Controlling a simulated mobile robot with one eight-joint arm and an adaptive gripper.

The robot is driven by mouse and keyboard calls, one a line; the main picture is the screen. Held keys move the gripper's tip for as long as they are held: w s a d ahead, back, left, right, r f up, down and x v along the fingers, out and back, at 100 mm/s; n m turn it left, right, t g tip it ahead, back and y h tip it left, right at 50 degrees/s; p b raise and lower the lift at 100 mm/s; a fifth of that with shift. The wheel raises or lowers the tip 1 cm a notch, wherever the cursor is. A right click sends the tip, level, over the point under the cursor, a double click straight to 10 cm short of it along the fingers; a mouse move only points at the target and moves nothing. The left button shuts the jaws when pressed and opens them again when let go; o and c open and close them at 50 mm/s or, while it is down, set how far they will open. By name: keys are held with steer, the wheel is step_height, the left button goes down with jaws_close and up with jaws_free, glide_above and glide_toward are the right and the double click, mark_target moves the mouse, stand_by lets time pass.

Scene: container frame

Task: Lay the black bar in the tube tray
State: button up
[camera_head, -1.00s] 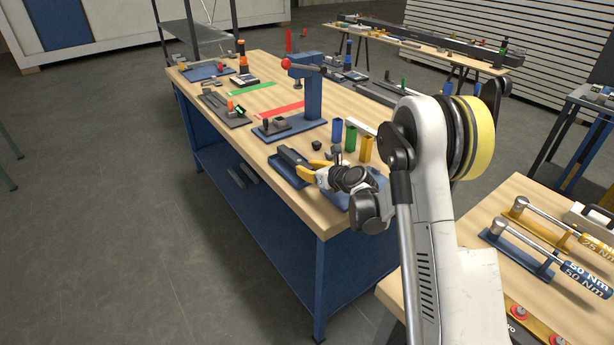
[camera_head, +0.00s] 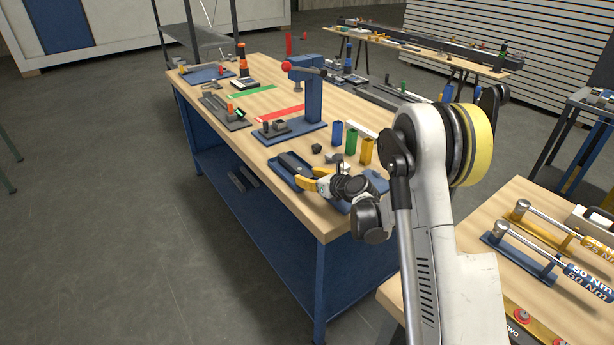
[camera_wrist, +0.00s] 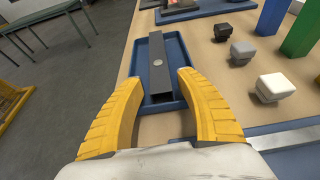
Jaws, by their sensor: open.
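The black bar (camera_wrist: 159,62) lies lengthwise within the outline of the blue tube tray (camera_wrist: 141,58) in the wrist view. The same bar (camera_head: 293,163) shows over the tray (camera_head: 279,173) at the near side of the workbench in the head view. My gripper (camera_wrist: 161,79) has its two yellow fingers spread apart. The bar's near end shows between the fingertips, with a gap on each side. In the head view my gripper (camera_head: 309,178) is at the bar's near end. The wrist partly hides the tray's right side there.
Small black, grey and white blocks (camera_wrist: 243,52) stand right of the tray. Blue, green and yellow upright holders (camera_head: 351,142) stand behind them. A blue press-like stand (camera_head: 308,97) rises farther back. The bench's front edge is close on the left.

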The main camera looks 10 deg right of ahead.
steer(key=p+v, duration=0.2)
steer(key=v, duration=0.9)
steer(key=shift+r, duration=0.15)
steer(key=s+a+r+n+g+h, duration=0.2)
steer(key=s+a+r+n+g, duration=0.3)
steer(key=s+r+n, duration=0.85)
steer(key=s+n+h, duration=0.3)
steer(key=s+n, duration=1.5)
steer(key=s, duration=0.2)
steer(key=shift+s+d+f+g, duration=0.2)
steer(key=shift+d+f+g, duration=0.15)
steer(key=shift+f+g, duration=0.1)
steer(key=shift+f, duration=0.15)
